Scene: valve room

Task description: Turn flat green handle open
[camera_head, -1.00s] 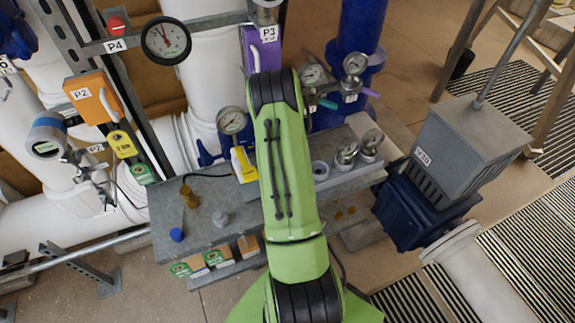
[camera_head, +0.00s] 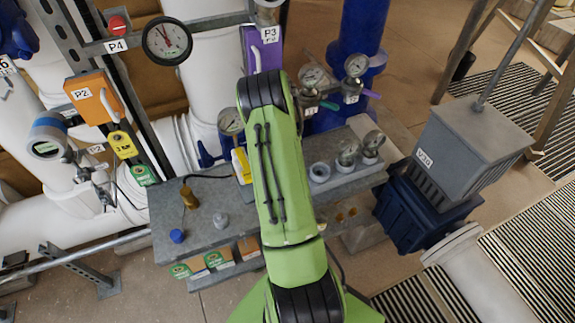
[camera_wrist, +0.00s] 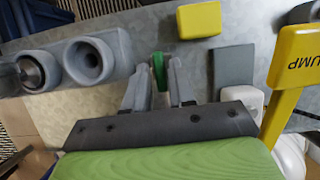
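In the wrist view a narrow green handle (camera_wrist: 158,72), seen nearly edge-on, stands between the fingertips of my gripper (camera_wrist: 158,82). The two grey fingers are apart, one on each side of it. I cannot tell whether either finger touches it. In the head view my green arm hides the gripper and the bench under it. A small green handle (camera_head: 328,104) shows there on the gauge pipework, right of my arm; I cannot tell whether it is the same one.
Grey sockets (camera_wrist: 87,61) stand left of the fingers, a yellow block (camera_wrist: 199,20) and a yellow PUMP tag (camera_wrist: 297,60) to the right. The grey bench (camera_head: 215,190) carries small fittings. Gauges (camera_head: 356,66) and a grey-and-blue valve unit (camera_head: 440,160) stand to the right.

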